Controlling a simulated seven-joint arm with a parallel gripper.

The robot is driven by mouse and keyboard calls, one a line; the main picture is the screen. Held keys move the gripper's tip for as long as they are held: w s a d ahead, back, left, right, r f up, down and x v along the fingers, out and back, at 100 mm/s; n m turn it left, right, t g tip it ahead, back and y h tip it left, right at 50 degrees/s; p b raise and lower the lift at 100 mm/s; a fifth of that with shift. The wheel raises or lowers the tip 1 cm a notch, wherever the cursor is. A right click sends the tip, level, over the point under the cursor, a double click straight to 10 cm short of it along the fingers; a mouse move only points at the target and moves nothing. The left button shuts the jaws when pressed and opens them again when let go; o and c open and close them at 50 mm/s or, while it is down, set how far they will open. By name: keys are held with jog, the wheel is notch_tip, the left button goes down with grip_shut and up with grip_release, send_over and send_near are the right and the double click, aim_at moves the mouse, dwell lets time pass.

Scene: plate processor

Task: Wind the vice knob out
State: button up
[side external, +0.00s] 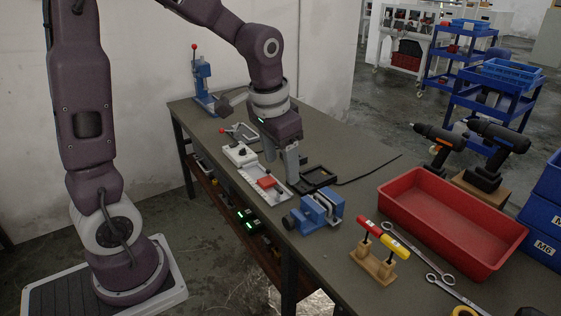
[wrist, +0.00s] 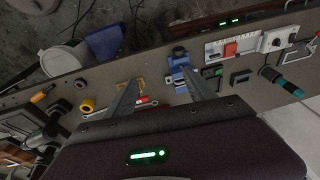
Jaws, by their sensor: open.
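The blue vice (side external: 318,210) stands on the bench near its front edge, right of the white plate fixture. Its dark round knob (side external: 288,222) faces the front edge. In the wrist view, the vice (wrist: 178,63) shows just beyond the right fingertip, with the knob (wrist: 179,50) at its far end. My gripper (side external: 281,171) is open and empty, above the bench behind and left of the vice, over the area by the white fixture. In the wrist view, the two fingers of my gripper (wrist: 159,76) are spread wide with nothing between them. No finger appears to touch the knob.
The white fixture (side external: 249,181) with a red block (side external: 267,183) lies left of the vice. A black frame (side external: 319,176) lies behind it. A wooden stand (side external: 372,263) with red and yellow handles stands to the right, before a red tray (side external: 450,222). Wrenches lie farther right.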

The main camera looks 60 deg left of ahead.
jog(key=w+a+f, duration=0.4)
jog(key=a+f, duration=0.2)
jog(key=f, duration=0.2)
jog(key=t+h, duration=0.1)
jog(key=t, duration=0.1)
send_over(287, 221)
jog(key=s, duration=0.3)
notch_tip(287, 221, down, 14)
jog(key=f, duration=0.1)
jog(key=x, duration=0.6)
jog(key=shift+w+a+f, duration=0.1)
jog(key=shift+w+a, duration=0.2)
jog(key=shift+w, duration=0.25)
jog(key=c, duration=1.3)
jog(key=shift+s+d+y, duration=0.1)
jog(key=shift+d+y, duration=0.2)
jog(key=shift+y, duration=0.5)
jog(key=shift+c, duration=0.2)
jog(key=shift+m+y, duration=0.3)
jog(key=shift+y, duration=0.6)
